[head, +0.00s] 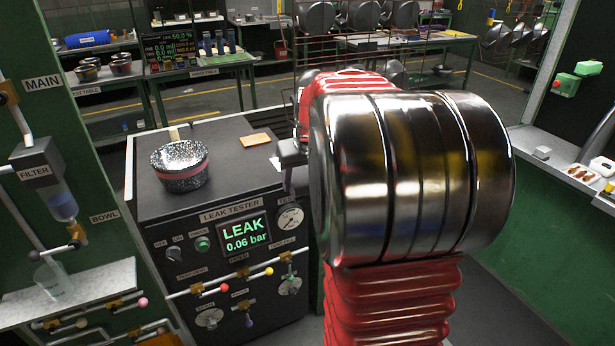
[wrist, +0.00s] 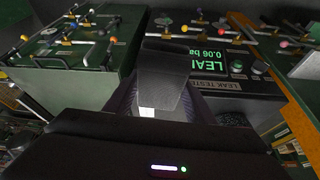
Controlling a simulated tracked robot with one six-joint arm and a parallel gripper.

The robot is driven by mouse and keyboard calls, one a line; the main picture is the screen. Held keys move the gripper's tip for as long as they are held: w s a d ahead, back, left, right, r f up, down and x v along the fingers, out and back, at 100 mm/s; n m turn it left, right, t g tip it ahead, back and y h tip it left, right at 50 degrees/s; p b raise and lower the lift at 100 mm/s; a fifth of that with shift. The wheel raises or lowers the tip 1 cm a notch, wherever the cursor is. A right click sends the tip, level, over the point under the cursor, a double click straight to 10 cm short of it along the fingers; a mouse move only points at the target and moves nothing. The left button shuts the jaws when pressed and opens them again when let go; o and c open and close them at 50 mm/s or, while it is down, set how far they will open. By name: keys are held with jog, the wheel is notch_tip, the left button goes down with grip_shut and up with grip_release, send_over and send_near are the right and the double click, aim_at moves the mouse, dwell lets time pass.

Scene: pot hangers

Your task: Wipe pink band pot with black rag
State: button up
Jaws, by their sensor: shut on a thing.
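The pink band pot (head: 180,166) is black with white speckles and a pink band near its rim. It stands upright on the left of the leak tester's top, with a pale peg-like piece at its top. My gripper (wrist: 160,108) is shut on a dark grey piece, which looks like the black rag (wrist: 165,72). In the head view my arm hides most of the gripper; only grey parts show at the tester's right edge, apart from the pot. A speckled patch right of the gripper in the wrist view looks like the pot (wrist: 233,119), partly hidden.
The leak tester (head: 222,212) reads LEAK 0.06 bar. A tan pad (head: 255,140) lies on its top behind and right of the pot. A green panel with pipes stands at left, with a clear cup (head: 54,279) on its shelf. A counter (head: 560,160) is at right.

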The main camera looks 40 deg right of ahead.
jog(key=w+a+f+n, duration=0.1)
jog(key=a+f, duration=0.4)
jog(key=a, duration=0.5)
jog(key=w+a+f+n+y, duration=0.1)
jog(key=w+a+f, duration=0.3)
jog(key=a, duration=0.7)
jog(key=w+a+f+n, duration=0.2)
jog(key=a+f, duration=0.3)
jog(key=a, duration=0.5)
jog(key=shift+w+a+f+y, duration=0.3)
jog(key=shift+w+f, duration=0.1)
jog(key=shift+d, duration=0.1)
